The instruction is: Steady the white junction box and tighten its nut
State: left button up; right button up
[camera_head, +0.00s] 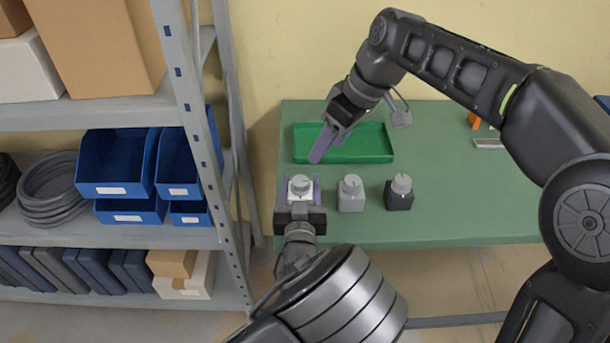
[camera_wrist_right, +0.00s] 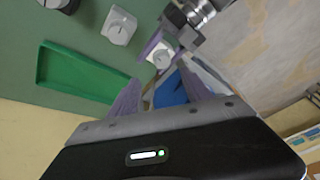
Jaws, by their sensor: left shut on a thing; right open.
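The white junction box (camera_head: 301,197) stands on the green table at the left of a row of boxes. A round grey nut (camera_head: 300,184) sits on its top. My left gripper (camera_head: 301,190) is shut on this box, with a purple finger on each side. The box also shows in the right wrist view (camera_wrist_right: 162,60), partly hidden by the left gripper's finger. My right gripper (camera_head: 322,146) is open and empty. It is above and behind the box, in front of the green tray, apart from the nut. In its wrist view, the box appears beyond the gap between its fingers (camera_wrist_right: 160,88).
A grey box (camera_head: 351,201) and a dark box (camera_head: 399,200), each with a round top, stand right of the white one. An empty green tray (camera_head: 375,158) lies behind. A metal shelf (camera_head: 200,110) with blue bins stands at the left. The front right table area is clear.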

aim_at(302, 181)
jog(key=n, duration=0.3)
jog(key=shift+a, duration=0.2)
jog(key=x, duration=1.2)
jog(key=shift+a, duration=0.1)
grip_shut()
dwell(0.5)
